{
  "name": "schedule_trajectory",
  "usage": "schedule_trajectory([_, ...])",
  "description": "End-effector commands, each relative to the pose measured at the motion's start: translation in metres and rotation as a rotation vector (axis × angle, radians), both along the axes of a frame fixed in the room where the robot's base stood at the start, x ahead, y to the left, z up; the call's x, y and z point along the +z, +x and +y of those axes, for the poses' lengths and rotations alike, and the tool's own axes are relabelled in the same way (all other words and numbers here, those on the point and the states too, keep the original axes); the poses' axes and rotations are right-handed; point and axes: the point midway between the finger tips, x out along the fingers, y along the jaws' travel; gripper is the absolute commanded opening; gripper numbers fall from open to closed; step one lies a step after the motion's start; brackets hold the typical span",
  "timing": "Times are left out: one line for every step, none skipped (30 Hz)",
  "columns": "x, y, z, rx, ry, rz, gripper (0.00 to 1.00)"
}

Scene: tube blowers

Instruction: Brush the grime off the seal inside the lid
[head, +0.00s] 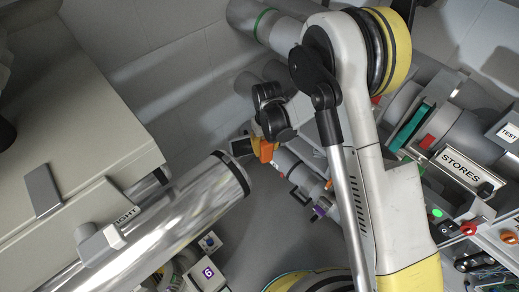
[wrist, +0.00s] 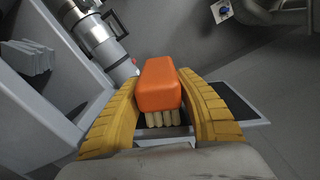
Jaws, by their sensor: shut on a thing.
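My gripper (wrist: 162,100) is shut on an orange brush (wrist: 158,84), with a yellow finger on each side of it. Pale bristles (wrist: 164,118) show below the orange block in the wrist view. In the head view the orange brush (head: 264,151) shows small near the centre, below my dark wrist. A dark flat panel (wrist: 235,102) with a pale edge lies beyond the right finger in the wrist view. I cannot tell whether it belongs to the lid. No lid seal or grime can be made out, and I cannot tell whether the bristles touch anything.
A shiny metal tube (head: 200,205) with a black end ring lies left of centre in the head view. A beige cabinet (head: 75,120) stands at the left. A station labelled STORES (head: 462,168) stands right of my arm. A small box (head: 208,273) shows a 6.

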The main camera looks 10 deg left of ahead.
Motion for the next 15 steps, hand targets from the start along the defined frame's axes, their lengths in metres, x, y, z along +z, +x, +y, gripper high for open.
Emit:
schedule_trajectory([0.0,0.004,-0.003,0.0,0.001,-0.006,0.11])
schedule_trajectory([0.0,0.005,-0.004,0.0,0.001,-0.006,0.11])
schedule_trajectory([0.0,0.004,-0.005,0.0,0.001,-0.006,0.11])
schedule_trajectory([0.0,0.004,-0.005,0.0,0.001,-0.006,0.11])
schedule_trajectory([0.0,0.003,-0.006,0.001,0.001,-0.006,0.11])
schedule_trajectory([0.0,0.003,-0.005,0.001,0.001,-0.006,0.11])
schedule_trajectory([0.0,0.002,-0.005,0.001,0.001,-0.005,0.11])
schedule_trajectory([0.0,0.002,-0.004,0.001,0.001,-0.005,0.11])
schedule_trajectory([0.0,0.001,-0.002,0.002,0.002,-0.005,0.11])
schedule_trajectory([0.0,0.0,-0.001,0.002,0.002,-0.005,0.11])
schedule_trajectory([0.0,-0.002,0.001,0.002,0.001,-0.004,0.11])
schedule_trajectory([0.0,-0.004,0.004,0.002,0.001,-0.004,0.11])
schedule_trajectory([0.0,-0.005,0.006,0.002,0.001,-0.004,0.11])
schedule_trajectory([0.0,-0.007,0.008,0.002,0.001,-0.003,0.11])
schedule_trajectory([0.0,-0.009,0.012,0.003,0.001,-0.003,0.11])
